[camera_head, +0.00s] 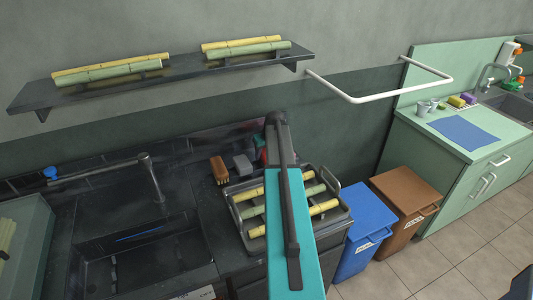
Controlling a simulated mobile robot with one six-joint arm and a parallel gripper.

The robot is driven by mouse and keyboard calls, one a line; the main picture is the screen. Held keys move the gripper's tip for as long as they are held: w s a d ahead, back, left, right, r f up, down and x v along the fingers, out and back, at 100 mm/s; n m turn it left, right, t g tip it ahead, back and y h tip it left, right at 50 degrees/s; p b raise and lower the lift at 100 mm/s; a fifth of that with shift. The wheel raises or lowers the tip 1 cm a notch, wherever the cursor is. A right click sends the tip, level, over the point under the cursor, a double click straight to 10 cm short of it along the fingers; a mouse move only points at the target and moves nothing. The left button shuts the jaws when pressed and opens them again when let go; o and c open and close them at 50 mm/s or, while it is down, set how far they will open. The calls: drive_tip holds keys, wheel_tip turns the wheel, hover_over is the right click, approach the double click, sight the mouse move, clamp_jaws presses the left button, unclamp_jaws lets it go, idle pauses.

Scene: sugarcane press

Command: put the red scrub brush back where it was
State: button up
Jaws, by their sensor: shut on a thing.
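My arm reaches from the bottom middle over the dark counter, and its dark end with my gripper (277,140) is over the back of the counter by the wall. My gripper is shut. A small red patch, which looks like part of the red scrub brush (264,156), shows just left of the dark arm end. The rest of it and the grip itself are hidden by my arm. A brown block with bristles (219,170) stands on the counter to the left, with a grey block (242,163) between. A teal item (259,140) is partly hidden behind.
A metal rack (238,222) of cane pieces lies under my arm. A sink (145,258) with a tall tap (152,175) is left. A shelf (190,76) with cane hangs above. Blue (368,212) and brown bins (405,198) stand right, before a green cabinet (455,185).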

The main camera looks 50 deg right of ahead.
drive_tip(key=shift+f, duration=0.5)
drive_tip(key=o, duration=1.2)
drive_tip(key=shift+r, duration=0.1)
drive_tip(key=shift+r+p, duration=0.35)
drive_tip(key=shift+r, duration=0.4)
drive_tip(key=shift+s+r+b, duration=0.15)
drive_tip(key=shift+s+b, duration=0.05)
drive_tip(key=shift+b, duration=0.2)
drive_tip(key=shift+b+v, duration=1.2)
drive_tip(key=shift+v, duration=4.4)
